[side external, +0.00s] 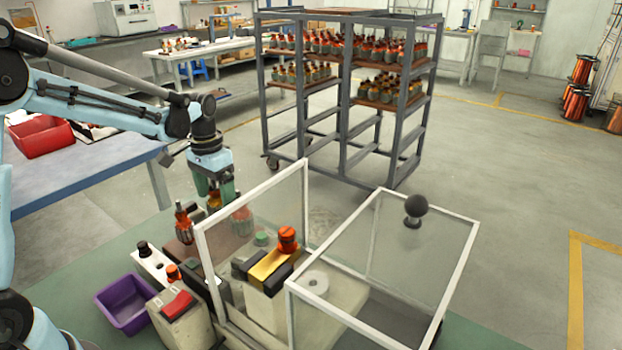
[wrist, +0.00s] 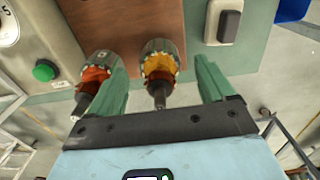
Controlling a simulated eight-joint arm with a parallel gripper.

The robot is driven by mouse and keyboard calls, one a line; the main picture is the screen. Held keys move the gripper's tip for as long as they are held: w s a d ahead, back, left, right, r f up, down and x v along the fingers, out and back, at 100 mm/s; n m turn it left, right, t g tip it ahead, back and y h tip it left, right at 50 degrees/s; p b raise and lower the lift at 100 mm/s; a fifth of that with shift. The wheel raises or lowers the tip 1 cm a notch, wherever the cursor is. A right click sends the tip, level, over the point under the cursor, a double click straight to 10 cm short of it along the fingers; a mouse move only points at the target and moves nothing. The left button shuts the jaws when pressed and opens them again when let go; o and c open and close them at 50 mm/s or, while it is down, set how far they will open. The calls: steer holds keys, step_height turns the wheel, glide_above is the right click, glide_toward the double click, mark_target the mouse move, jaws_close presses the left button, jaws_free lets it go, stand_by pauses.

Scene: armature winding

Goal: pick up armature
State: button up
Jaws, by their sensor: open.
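Two armatures stand on a brown board (wrist: 140,18) in the wrist view. One has a yellow-orange winding (wrist: 160,66) and sits between my two green fingers. The other, with a red-orange winding (wrist: 95,75), is to the left, beside the outer side of my left finger. My gripper (wrist: 161,72) is open, its fingers apart on either side of the yellow one; contact cannot be told. In the side external view my gripper (side external: 214,192) points down over the board. A red-and-grey armature (side external: 184,220) shows left of it, and another reddish one (side external: 242,218) shows through the clear panel.
A framed clear panel (side external: 255,210) stands close to the right of my gripper. The winding machine (side external: 270,268) and a clear guard box (side external: 385,270) lie beyond. A purple bin (side external: 126,302) is at front left. A rack (side external: 350,95) holds several armatures behind.

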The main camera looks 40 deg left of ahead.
steer(key=c, duration=1.4)
steer(key=shift+r, duration=0.1)
steer(key=shift+r, duration=4.9)
